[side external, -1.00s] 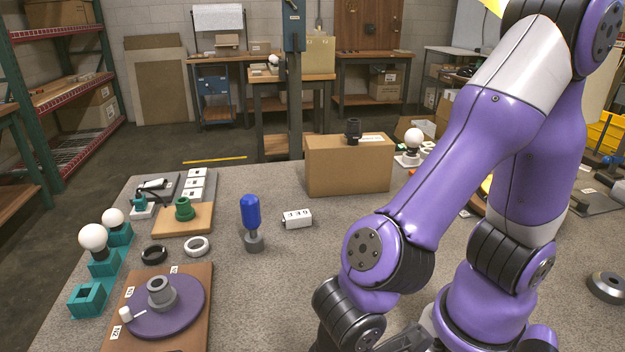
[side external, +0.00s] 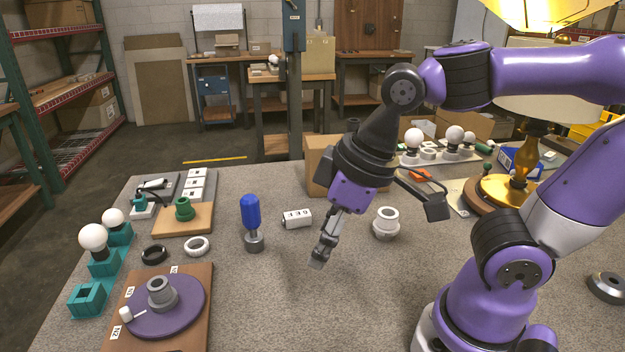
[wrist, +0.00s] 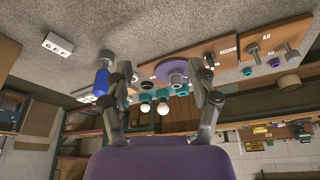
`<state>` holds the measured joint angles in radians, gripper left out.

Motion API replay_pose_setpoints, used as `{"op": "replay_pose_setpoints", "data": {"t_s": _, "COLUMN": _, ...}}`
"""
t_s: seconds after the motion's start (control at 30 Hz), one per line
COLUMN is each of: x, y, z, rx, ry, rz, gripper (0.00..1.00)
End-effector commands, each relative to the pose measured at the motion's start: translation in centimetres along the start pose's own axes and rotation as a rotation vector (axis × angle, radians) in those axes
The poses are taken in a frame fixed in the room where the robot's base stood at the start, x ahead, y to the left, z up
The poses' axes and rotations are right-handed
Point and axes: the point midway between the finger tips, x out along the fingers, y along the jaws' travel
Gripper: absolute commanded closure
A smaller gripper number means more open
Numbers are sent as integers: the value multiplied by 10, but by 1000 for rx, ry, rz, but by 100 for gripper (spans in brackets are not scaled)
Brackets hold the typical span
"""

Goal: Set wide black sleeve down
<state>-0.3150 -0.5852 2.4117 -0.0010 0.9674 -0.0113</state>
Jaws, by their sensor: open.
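My gripper (side external: 318,258) is open and empty, pointing down over bare grey table in the side external view. In the wrist view both fingers stand apart with nothing between them, and my gripper (wrist: 160,92) shows table items far beyond. No sleeve is in the fingers. A black ring (side external: 153,261) lies flat on the table at the left, beside a white ring (side external: 197,252). I cannot tell whether this black ring is the wide black sleeve. My arm covers the top of the cardboard box, where a dark fitting showed earlier.
A purple disc (side external: 190,318) on a wooden board is front left. A brass lamp (side external: 520,185) stands right. The front middle table is clear.

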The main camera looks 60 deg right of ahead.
Motion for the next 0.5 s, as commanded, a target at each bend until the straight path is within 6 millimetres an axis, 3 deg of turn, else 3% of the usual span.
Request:
{"op": "replay_pose_setpoints", "data": {"t_s": 0.03, "x": -4, "y": 20, "z": 2, "rx": 96, "ry": 44, "rz": 37, "gripper": 32}}
{"op": "replay_pose_setpoints", "data": {"t_s": 0.1, "x": -9, "y": 40, "z": 5, "rx": 191, "ry": 90, "rz": 77, "gripper": 32}}
{"op": "replay_pose_setpoints", "data": {"t_s": 0.2, "x": -13, "y": 57, "z": 9, "rx": 273, "ry": 130, "rz": 116, "gripper": 26}}
{"op": "replay_pose_setpoints", "data": {"t_s": 0.5, "x": -15, "y": 63, "z": 11, "rx": 302, "ry": 143, "rz": 131, "gripper": 26}}
